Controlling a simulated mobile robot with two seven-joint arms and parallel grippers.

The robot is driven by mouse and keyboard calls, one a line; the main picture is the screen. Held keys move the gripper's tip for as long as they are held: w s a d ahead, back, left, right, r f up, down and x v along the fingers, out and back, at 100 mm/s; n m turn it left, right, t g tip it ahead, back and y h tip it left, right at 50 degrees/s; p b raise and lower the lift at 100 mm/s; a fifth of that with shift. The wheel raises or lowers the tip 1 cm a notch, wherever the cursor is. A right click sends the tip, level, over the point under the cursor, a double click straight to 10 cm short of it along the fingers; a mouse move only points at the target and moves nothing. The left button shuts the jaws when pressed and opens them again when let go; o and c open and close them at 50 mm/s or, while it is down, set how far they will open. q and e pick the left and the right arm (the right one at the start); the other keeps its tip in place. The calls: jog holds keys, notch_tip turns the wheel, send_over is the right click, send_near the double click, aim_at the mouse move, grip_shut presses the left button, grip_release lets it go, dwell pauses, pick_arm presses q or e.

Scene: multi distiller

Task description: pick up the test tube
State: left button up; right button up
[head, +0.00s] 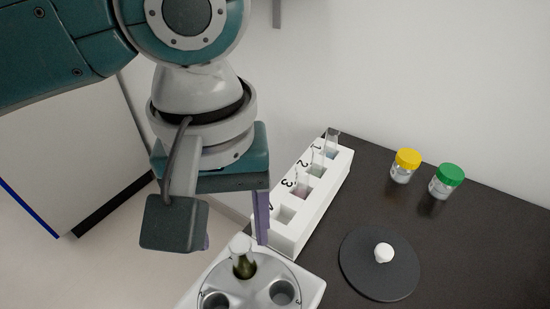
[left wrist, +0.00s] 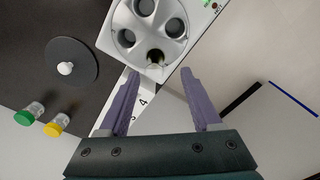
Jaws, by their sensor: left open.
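A test tube (head: 243,265) with a pale top and dark greenish contents stands in a hole of the round grey rotor (head: 262,291) at the bottom of the head view. It also shows in the left wrist view (left wrist: 155,58), beyond the fingertips and near the middle of the gap. My left gripper (head: 234,243) points down just above the tube, open and empty. Both purple fingers show apart in the left wrist view (left wrist: 160,72). In the head view one finger is mostly hidden behind the wrist camera block. My right gripper is not in view.
A white numbered rack (head: 292,240) with clear tubes stands close right of the gripper. A black disc with a white knob (head: 368,278), a yellow-capped jar (head: 404,165) and a green-capped jar (head: 445,181) are on the dark table (head: 490,250). Other rotor holes look empty.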

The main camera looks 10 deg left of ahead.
aim_at(239, 243)
pick_arm(q)
jog(key=f, duration=0.3)
jog(key=f+b, duration=0.1)
jog(key=shift+d+f, duration=0.35)
jog(key=shift+f, duration=0.05)
grip_shut()
